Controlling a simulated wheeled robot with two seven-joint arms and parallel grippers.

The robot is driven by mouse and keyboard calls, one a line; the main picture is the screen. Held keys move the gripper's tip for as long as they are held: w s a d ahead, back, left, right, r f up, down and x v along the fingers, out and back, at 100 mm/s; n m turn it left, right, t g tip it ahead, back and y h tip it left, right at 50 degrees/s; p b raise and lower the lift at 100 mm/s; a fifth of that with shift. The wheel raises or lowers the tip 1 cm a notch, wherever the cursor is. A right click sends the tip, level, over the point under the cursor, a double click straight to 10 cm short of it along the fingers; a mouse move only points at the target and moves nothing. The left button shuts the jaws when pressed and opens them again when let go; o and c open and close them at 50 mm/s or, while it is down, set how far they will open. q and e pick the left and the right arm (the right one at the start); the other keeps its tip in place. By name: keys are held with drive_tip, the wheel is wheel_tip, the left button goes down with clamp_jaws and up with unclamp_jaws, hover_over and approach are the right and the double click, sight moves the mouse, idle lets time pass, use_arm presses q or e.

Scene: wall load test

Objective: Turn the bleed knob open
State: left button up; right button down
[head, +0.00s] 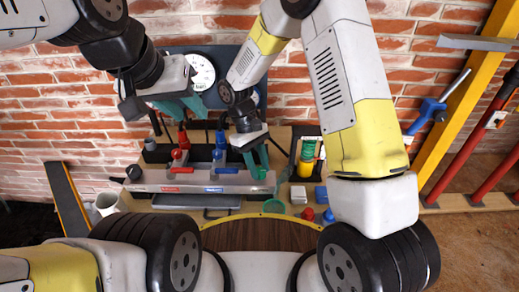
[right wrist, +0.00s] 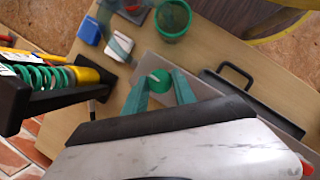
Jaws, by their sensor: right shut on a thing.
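The grey manifold block (head: 200,181) lies on the wooden bench, with red and blue levers on it. A round green knob (right wrist: 160,80) sits at its right end; I take it as the bleed knob. My right gripper (head: 258,173) reaches down over that end. In the right wrist view the teal fingers (right wrist: 162,88) stand on either side of the knob, shut on it. In the head view the fingers mostly hide the knob. My left gripper (head: 181,110) hangs above the manifold's left part, its teal fingers apart and empty.
A red lever (head: 180,154) and a blue lever (head: 220,153) rise from the manifold. A round gauge (head: 201,72) is on the dark panel behind. To the right are a yellow-green cylinder (head: 306,158), a green mesh cup (right wrist: 170,18) and small white and blue boxes.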

drive_tip(key=shift+n, duration=0.3)
idle(0.4)
drive_tip(key=c, duration=1)
unclamp_jaws()
drive_tip(key=v, duration=0.7)
drive_tip(key=shift+a+r, duration=0.15)
drive_tip(key=shift+r, duration=0.2)
